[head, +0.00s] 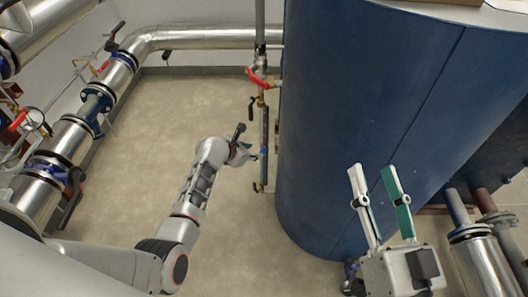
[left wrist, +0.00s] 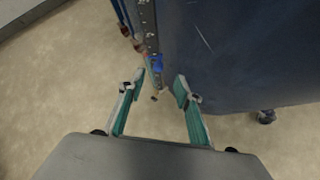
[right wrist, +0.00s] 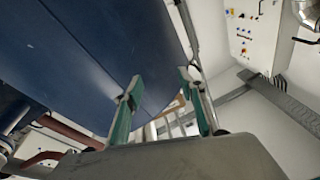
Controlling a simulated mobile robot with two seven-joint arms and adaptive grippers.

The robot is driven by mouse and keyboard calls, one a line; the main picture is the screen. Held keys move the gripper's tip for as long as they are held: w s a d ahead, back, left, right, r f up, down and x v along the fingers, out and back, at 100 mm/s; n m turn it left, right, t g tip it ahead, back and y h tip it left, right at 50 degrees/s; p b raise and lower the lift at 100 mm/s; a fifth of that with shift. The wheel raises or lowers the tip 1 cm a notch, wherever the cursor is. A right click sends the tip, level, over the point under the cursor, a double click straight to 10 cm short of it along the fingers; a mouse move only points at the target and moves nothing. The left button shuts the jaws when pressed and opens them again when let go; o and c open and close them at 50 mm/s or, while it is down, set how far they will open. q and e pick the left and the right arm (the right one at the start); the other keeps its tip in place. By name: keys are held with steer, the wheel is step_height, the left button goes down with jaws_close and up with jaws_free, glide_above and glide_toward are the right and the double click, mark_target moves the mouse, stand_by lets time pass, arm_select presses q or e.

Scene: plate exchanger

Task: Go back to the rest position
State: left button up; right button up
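My left gripper (head: 254,152) is extended ahead, near the thin vertical pipe beside the blue tank (head: 360,110). In the left wrist view the left gripper (left wrist: 160,83) is open, its two green-padded fingers apart with nothing held between them. The thin pipe with a blue fitting (left wrist: 156,63) stands beyond the fingertips. My right gripper (head: 373,170) is raised in front of the tank at the lower right, fingers pointing up. In the right wrist view the right gripper (right wrist: 163,80) is open and empty.
A red-handled valve (head: 260,78) sits on the thin pipe. Insulated silver pipes with valves (head: 75,135) run along the left wall. More pipes (head: 480,250) stand at the lower right. Bare floor (head: 180,100) lies between. A white control panel (right wrist: 255,35) shows in the right wrist view.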

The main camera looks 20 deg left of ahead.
arm_select(q)
steer(key=shift+v, duration=1.65)
